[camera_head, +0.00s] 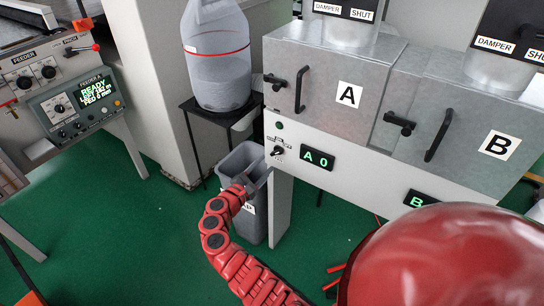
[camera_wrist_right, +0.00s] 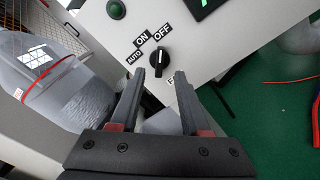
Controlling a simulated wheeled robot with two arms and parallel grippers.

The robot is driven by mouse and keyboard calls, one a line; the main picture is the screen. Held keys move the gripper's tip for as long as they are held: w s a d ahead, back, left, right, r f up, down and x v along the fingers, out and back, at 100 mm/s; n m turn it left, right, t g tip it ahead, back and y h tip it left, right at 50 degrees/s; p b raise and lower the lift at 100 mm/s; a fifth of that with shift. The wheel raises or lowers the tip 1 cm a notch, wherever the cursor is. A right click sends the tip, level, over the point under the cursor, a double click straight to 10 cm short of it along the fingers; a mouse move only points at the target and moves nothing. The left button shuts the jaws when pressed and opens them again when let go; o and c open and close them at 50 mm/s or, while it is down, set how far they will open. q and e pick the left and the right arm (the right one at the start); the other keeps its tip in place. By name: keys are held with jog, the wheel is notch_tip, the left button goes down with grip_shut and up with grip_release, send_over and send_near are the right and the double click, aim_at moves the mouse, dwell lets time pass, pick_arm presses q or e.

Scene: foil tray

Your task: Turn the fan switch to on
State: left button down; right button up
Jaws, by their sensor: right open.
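The fan switch (camera_head: 278,150) is a small black rotary knob on the white panel below oven A. In the right wrist view the knob (camera_wrist_right: 160,61) sits among the labels AUTO, ON and OFF, and its pointer seems to face OFF. A further label below it is partly hidden by a finger. My right gripper (camera_head: 263,176) is below the knob in the head view. In the right wrist view my right gripper (camera_wrist_right: 160,74) is open, with a fingertip on either side just short of the knob; contact does not show. My left gripper is not in view.
A green lamp (camera_wrist_right: 116,9) and the A 0 display (camera_head: 317,158) are near the switch. A grey bin (camera_head: 236,160) stands below the panel. A clear jug (camera_head: 216,60) of pellets sits on a black stand left of it. Feeder A's console (camera_head: 80,105) is at far left.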

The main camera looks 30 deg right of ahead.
aim_at(276, 153)
jog(key=x, duration=0.6)
jog(key=shift+a, duration=0.1)
grip_shut()
